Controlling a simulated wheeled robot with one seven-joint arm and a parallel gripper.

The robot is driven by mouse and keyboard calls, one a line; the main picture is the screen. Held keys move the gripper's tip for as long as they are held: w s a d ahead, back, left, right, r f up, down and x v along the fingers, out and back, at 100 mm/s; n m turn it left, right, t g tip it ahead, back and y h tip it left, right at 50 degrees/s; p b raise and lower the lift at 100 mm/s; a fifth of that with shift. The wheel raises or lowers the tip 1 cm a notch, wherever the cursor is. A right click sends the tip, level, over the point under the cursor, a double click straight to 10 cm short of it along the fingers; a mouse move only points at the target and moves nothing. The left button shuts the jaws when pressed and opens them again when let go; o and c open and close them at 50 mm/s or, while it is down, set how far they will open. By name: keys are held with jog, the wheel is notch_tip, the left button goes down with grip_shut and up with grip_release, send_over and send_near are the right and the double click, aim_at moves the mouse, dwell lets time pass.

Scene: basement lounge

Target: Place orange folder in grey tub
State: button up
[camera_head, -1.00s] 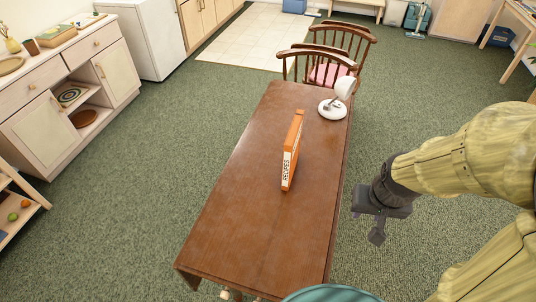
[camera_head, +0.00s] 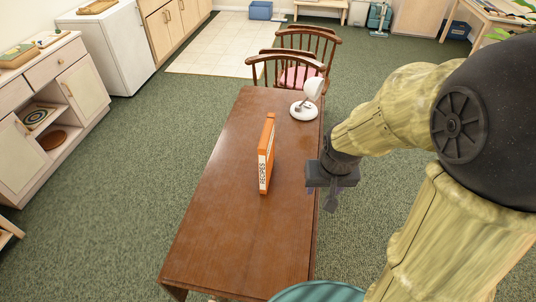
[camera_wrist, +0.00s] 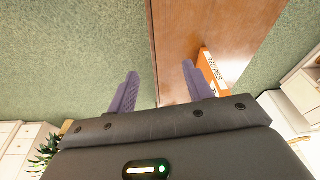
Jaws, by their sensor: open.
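The orange folder (camera_head: 267,150) stands upright on the brown wooden table (camera_head: 225,225), its lettered spine facing me. It also shows in the wrist view (camera_wrist: 208,70), beyond and just right of the right finger. My gripper (camera_head: 333,198) is to the right of the folder, by the table's right edge. Its two purple-grey fingers (camera_wrist: 158,85) are apart with nothing between them. The gripper does not appear to touch the folder. I cannot make out a grey tub in these views.
A white lamp (camera_head: 305,105) stands at the table's far end. Wooden chairs (camera_head: 290,68) are behind it. A teal rounded thing (camera_head: 318,292) is at the near edge. A blue box (camera_head: 260,10) lies far back. The tabletop around the folder is clear.

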jog(key=w+a+r, duration=0.1)
jog(key=w+a, duration=0.2)
jog(key=w, duration=0.4)
jog(key=w+a+r, duration=0.2)
jog(key=w+a, duration=0.1)
jog(key=w, duration=0.4)
jog(key=m+t, duration=0.2)
send_near(268, 130)
jog(key=shift+h, duration=0.4)
jog(key=v, duration=0.4)
jog(key=shift+w+a+r, duration=0.2)
jog(key=shift+r, duration=0.3)
jog(key=shift+f, duration=0.1)
jog(key=p+x, duration=0.2)
jog(key=x, duration=1)
jog(key=shift+s+f+p, duration=0.1)
jog(key=shift+p, duration=0.2)
jog(key=shift+s+a, duration=0.1)
jog(key=shift+s, duration=0.05)
jog(key=shift+f, duration=0.1)
